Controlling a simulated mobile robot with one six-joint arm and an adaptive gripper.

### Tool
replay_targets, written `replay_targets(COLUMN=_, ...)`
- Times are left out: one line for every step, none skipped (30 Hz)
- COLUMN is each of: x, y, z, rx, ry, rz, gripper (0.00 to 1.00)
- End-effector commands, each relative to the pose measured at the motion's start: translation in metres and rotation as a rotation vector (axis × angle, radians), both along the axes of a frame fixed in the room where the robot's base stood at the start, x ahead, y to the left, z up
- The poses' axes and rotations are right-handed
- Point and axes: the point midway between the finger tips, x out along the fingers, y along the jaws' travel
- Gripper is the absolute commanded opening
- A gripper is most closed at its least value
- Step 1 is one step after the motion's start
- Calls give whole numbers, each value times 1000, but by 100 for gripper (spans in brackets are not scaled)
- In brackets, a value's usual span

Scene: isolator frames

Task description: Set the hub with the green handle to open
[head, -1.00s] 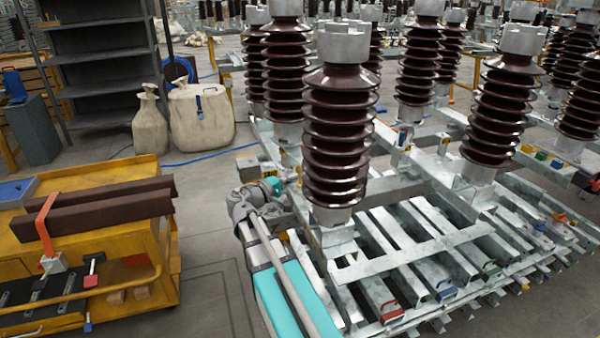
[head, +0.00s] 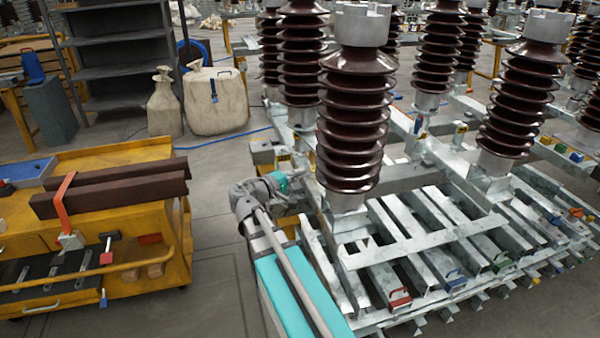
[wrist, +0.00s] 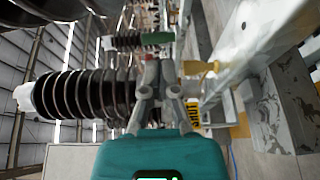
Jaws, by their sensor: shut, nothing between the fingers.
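My gripper (head: 290,180) is at the left edge of the metal frame, beside the front insulator, in the head view. In the wrist view its fingers (wrist: 161,70) are together and hold nothing. A dark green piece (wrist: 157,38) shows just beyond the fingertips there; I cannot tell whether it is a hub's handle. A yellow handle-like part (wrist: 200,67) sits to its right. In the head view a green handle (head: 503,262) lies at the frame's front edge, right of a blue handle (head: 455,280) and a red handle (head: 399,298), well away from my gripper. No hub's setting is readable.
Tall brown ribbed insulators (head: 353,125) stand on the metal frame (head: 420,245). A yellow cart (head: 150,265) with brown beams is at the left. White sacks (head: 215,100) stand behind it by grey shelves (head: 112,55). Open floor lies between cart and frame.

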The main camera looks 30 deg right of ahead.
Motion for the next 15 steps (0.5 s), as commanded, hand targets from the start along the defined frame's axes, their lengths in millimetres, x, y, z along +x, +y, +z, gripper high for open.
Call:
replay_targets(x=-2, y=1, z=-3, rx=15, ry=-1, rz=-1, gripper=0)
replay_targets(x=-2, y=1, z=-5, rx=28, ry=-2, rz=-2, gripper=0)
replay_targets(x=-4, y=2, z=-9, rx=49, ry=-3, rz=-4, gripper=0)
replay_targets(x=-5, y=3, z=-12, rx=68, ry=-5, rz=-5, gripper=0)
replay_targets(x=-6, y=4, z=-16, rx=89, ry=-6, rz=-7, gripper=0)
replay_targets(x=-8, y=6, z=-22, rx=121, ry=-7, rz=-10, gripper=0)
replay_targets(x=-10, y=7, z=-27, rx=149, ry=-9, rz=-12, gripper=0)
replay_targets(x=-12, y=9, z=-33, rx=179, ry=-10, rz=-15, gripper=0)
replay_targets(x=-15, y=12, z=-40, rx=223, ry=-11, rz=-20, gripper=0)
replay_targets(x=-17, y=15, z=-47, rx=258, ry=-13, rz=-23, gripper=0)
replay_targets(x=-19, y=18, z=-53, rx=296, ry=-13, rz=-25, gripper=0)
replay_targets(x=-22, y=23, z=-62, rx=347, ry=-14, rz=-29, gripper=0)
replay_targets(x=-25, y=27, z=-69, rx=388, ry=-15, rz=-33, gripper=0)
replay_targets(x=-27, y=31, z=-76, rx=429, ry=-14, rz=-37, gripper=0)
replay_targets(x=-31, y=37, z=-85, rx=484, ry=-13, rz=-42, gripper=0)
